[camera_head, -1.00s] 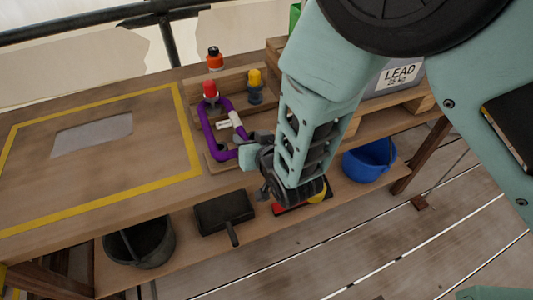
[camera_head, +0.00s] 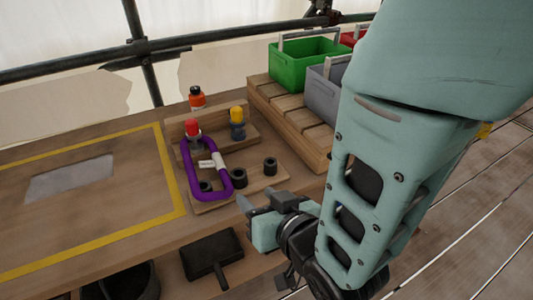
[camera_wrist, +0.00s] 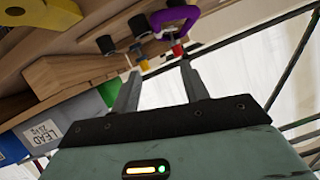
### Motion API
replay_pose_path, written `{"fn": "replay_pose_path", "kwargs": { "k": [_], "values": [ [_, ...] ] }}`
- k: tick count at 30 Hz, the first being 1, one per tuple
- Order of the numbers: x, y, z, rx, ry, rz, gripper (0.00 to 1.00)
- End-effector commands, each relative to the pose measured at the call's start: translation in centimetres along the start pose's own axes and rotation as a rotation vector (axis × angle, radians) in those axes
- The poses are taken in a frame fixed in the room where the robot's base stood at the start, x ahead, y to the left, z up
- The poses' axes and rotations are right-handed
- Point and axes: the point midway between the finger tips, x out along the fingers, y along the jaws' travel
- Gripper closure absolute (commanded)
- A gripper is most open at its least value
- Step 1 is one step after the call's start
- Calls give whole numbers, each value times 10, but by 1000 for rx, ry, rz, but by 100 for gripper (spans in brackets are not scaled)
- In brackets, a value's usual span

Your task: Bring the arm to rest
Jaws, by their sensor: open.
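My gripper (camera_head: 258,205) is in front of the wooden rack at the bench's front edge, with nothing between its fingers. In the wrist view my gripper (camera_wrist: 159,85) shows two fingers spread apart with empty space between them. A purple ring-shaped piece (camera_head: 186,172) with a white tag leans on the wooden rack (camera_head: 268,182), to the left of my gripper and apart from it. It also shows at the top of the wrist view (camera_wrist: 176,14). My arm reaches down from the upper right of the head view.
A red-topped piece (camera_head: 192,128), a yellow-topped piece (camera_head: 237,118) and an orange bottle (camera_head: 197,97) stand by the rack. Wooden slats (camera_head: 290,120) carry a green crate (camera_head: 305,62) and a grey crate (camera_head: 325,88). A yellow-taped area (camera_head: 165,150) lies left. A dark pan-like tool (camera_head: 212,255) is below.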

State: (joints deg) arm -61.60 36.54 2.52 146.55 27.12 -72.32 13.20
Motion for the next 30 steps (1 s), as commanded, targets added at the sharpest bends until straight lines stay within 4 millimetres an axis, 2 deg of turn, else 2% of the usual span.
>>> {"fn": "replay_pose_path", "kwargs": {
  "k": [11,17,23,26,30],
  "values": [
    [0,1,-2,7,-20,4,55],
    [-9,8,-9,39,-210,19,55],
    [-44,16,-18,25,-493,9,55],
    [-70,22,-24,-5,-628,4,55],
    [-115,36,-33,-66,-813,9,55]
  ]
}}
